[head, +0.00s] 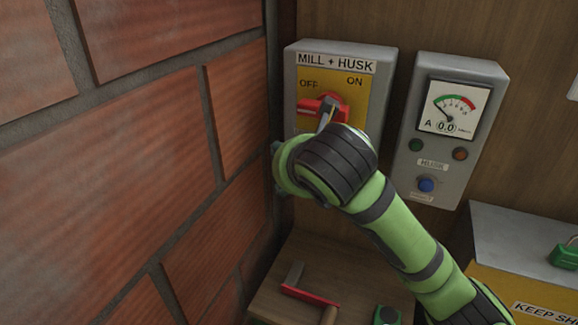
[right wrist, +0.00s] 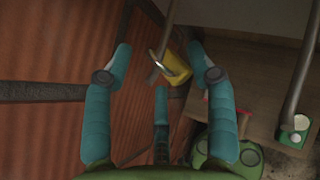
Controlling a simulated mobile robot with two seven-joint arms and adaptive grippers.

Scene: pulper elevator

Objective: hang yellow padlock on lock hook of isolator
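The isolator (head: 337,60) is a grey box on the wall with a yellow plate marked OFF and ON and a red handle (head: 312,108). My right arm comes in from the right, and its wrist covers the isolator's lower part. In the right wrist view the teal fingers of my right gripper (right wrist: 160,62) are spread apart. The yellow padlock (right wrist: 178,64) is between them, its metal shackle beside a grey bar. I see no finger touching it. I cannot tell whether the shackle passes through the lock hook, which is hidden in the head view. My left gripper is out of view.
A brick wall (head: 130,130) stands close on the left. A grey meter box (head: 450,130) is right of the isolator. Below are a shelf (head: 300,260) with a red-and-grey tool (head: 305,295), and a grey box (head: 520,245) with a green padlock (head: 565,255).

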